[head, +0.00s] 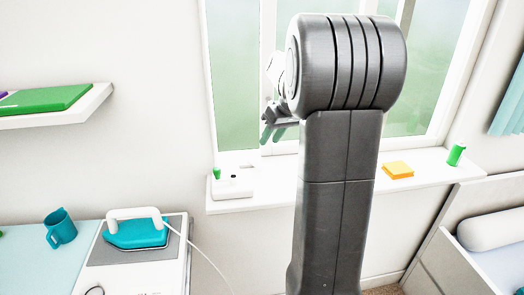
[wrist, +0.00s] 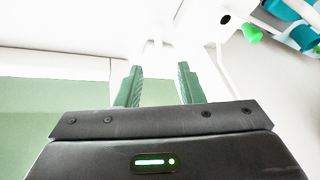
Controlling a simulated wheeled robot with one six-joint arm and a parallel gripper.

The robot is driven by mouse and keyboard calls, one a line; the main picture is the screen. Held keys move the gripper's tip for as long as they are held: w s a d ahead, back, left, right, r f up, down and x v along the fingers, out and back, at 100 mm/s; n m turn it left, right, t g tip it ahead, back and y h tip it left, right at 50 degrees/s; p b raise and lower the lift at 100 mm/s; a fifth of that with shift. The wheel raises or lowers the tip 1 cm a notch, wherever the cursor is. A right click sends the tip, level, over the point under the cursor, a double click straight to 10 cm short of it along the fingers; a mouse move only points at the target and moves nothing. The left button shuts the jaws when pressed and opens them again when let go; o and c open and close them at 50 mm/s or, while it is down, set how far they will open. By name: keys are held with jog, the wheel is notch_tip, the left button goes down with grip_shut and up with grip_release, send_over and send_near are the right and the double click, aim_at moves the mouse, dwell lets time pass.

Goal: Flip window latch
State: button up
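The window (head: 235,75) has a white frame and pale green panes and stands behind my arm in the head view. My gripper (head: 272,133) is in front of its lower part, just above the sill. In the wrist view my gripper (wrist: 160,72) is open, with its two green fingers apart and nothing seen between the tips. A small white piece (wrist: 155,45) shows just beyond the fingertips, against white; it may be the latch or part of the frame, I cannot tell. No latch shows clearly in the head view, where my arm hides the middle of the window.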

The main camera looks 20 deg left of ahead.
aim_at(254, 164)
jog(key=shift+v, duration=1.25)
jog(key=shift+a, duration=0.1)
jog(key=shift+s+f, duration=0.15)
jog(key=c, duration=0.6)
jog(key=s+f+m+h, duration=0.1)
jog(key=m, duration=0.1)
jog(key=s+a+f+m+t+h+b, duration=0.1)
jog(key=s+m, duration=0.1)
jog(key=shift+s+a+f+h, duration=0.1)
jog(key=shift+s+f+h, duration=0.1)
jog(key=shift+f+h, duration=0.1)
grip_shut()
jog(key=s+a+f+m+t+h+b, duration=0.1)
jog(key=s+a+m+t+h, duration=0.15)
jog(key=s+m+t, duration=0.35)
jog(key=w+f, duration=0.1)
jog(key=f, duration=0.2)
jog(key=w+f+g, duration=0.1)
jog(key=w+f, duration=0.1)
jog(key=f, duration=0.1)
jog(key=w+f+g, duration=0.1)
jog(key=w+f, duration=0.1)
jog(key=f, duration=0.1)
jog(key=shift+w+a+m, duration=0.25)
jog(key=shift+a+m, duration=0.15)
